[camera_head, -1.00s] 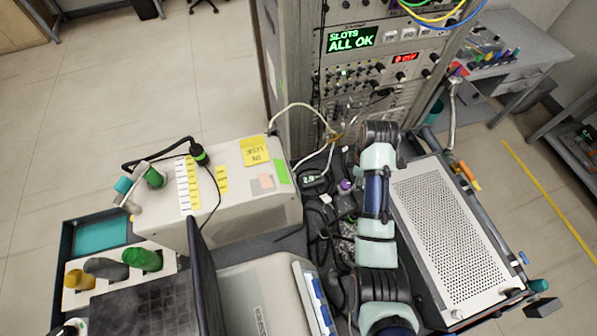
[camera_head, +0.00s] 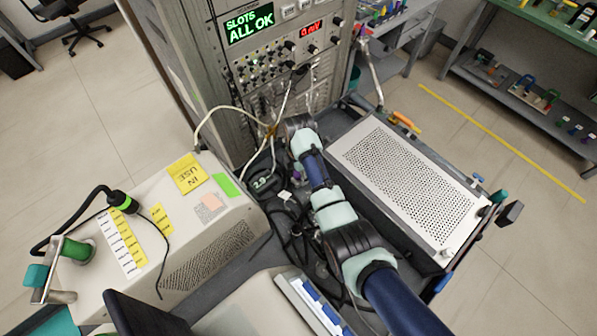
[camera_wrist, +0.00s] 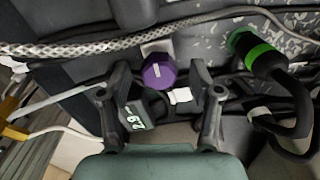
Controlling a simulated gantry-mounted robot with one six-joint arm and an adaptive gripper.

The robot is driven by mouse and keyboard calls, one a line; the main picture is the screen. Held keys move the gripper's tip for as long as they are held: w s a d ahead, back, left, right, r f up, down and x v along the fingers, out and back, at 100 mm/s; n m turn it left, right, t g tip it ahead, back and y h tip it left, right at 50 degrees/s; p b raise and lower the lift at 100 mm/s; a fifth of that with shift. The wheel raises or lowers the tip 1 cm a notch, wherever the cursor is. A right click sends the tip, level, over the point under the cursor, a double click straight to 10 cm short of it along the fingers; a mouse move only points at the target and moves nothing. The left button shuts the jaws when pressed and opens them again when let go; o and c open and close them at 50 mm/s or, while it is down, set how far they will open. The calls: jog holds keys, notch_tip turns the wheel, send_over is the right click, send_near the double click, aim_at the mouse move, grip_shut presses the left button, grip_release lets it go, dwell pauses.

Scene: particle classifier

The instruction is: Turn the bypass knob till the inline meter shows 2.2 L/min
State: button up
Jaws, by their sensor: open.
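The purple bypass knob (camera_wrist: 158,72) with a white pointer mark shows in the wrist view, between the two fingertips of my gripper (camera_wrist: 159,80). The gripper is open, with a gap on each side of the knob. The small dark inline meter (camera_wrist: 137,117) sits just below the knob in that view, tilted, with digits that look like 2.9. In the head view the meter (camera_head: 262,183) also seems to read 2.9. The knob (camera_head: 296,172) is a small purple patch beside my arm there. My arm hides the gripper in the head view.
Cables and a braided hose (camera_wrist: 90,46) run close around the knob. A black plug with a green ring (camera_wrist: 262,58) is at the right. A beige box (camera_head: 215,240) and a perforated metal box (camera_head: 400,180) flank the cluttered gap, with the rack (camera_head: 235,85) behind.

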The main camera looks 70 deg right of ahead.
jog(key=c, duration=1.1)
jog(key=shift+c, duration=0.2)
jog(key=shift+r+m+p, duration=0.1)
jog(key=shift+m+p, duration=0.2)
jog(key=m+p, duration=0.1)
jog(key=m, duration=0.1)
jog(key=shift+r+m+p, duration=0.1)
jog(key=shift+m+p, duration=0.2)
jog(key=shift+p, duration=0.1)
jog(key=m+p, duration=0.2)
jog(key=m, duration=0.2)
jog(key=shift+m, duration=0.3)
jog(key=m+p, duration=0.1)
jog(key=m, duration=0.3)
jog(key=shift+m, duration=0.3)
jog(key=m, duration=0.4)
jog(key=shift+m+p, duration=0.4)
